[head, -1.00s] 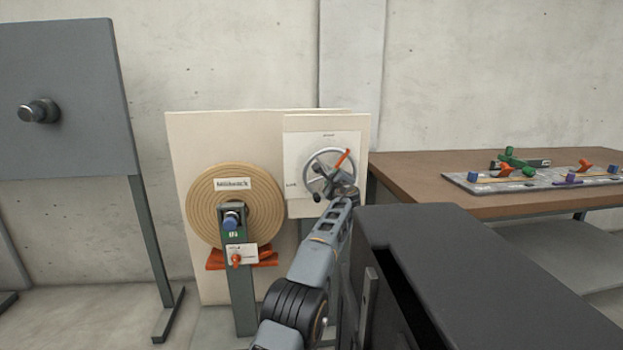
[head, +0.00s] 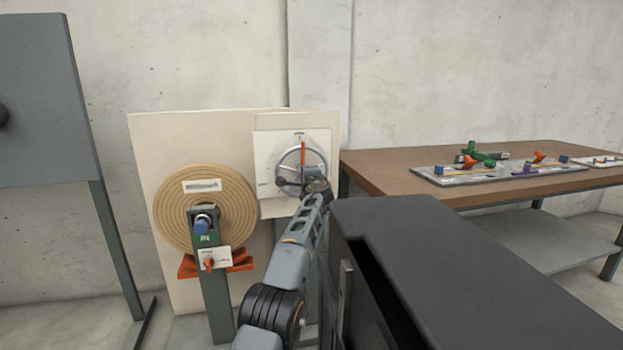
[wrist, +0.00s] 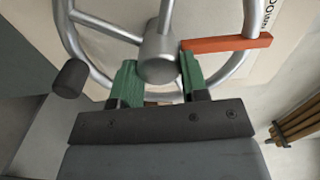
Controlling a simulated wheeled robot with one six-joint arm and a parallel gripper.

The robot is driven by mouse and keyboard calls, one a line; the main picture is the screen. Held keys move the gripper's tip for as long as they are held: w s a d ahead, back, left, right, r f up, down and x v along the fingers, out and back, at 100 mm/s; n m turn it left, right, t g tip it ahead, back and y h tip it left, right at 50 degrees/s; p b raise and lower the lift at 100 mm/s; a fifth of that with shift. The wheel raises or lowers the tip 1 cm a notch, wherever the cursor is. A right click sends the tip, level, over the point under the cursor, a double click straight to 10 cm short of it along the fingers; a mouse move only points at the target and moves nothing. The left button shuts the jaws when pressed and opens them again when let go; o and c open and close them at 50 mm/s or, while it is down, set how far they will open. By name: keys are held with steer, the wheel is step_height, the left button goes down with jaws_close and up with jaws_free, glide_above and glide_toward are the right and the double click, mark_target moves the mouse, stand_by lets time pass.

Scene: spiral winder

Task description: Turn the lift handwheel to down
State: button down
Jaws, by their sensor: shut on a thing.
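The lift handwheel (head: 323,161) is a grey metal wheel on a pale panel at the middle of the head view. Its red pointer (head: 303,152) stands nearly upright, towards a small mark at the top of the plate. The wheel's hub (wrist: 158,52), spokes and the red pointer (wrist: 232,42) fill the top of the wrist view. My gripper (wrist: 160,75) has its green fingers on either side of the hub area, shut on the handwheel. Dark lettering (wrist: 267,16) near the pointer tip is cut off. In the head view my wrist hides the wheel's lower part.
A coiled tan disc (head: 236,220) on a green post (head: 215,275) stands left of the wheel. A small white plate with a red knob (head: 209,264) is on the post. A brown table (head: 385,170) with boards is at right. A grey panel (head: 40,100) stands at far left.

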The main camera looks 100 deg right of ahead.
stand_by(0.4)
steer(key=c, duration=0.6)
jaws_free()
steer(key=shift+c, duration=0.2)
steer(key=shift+r, duration=0.1)
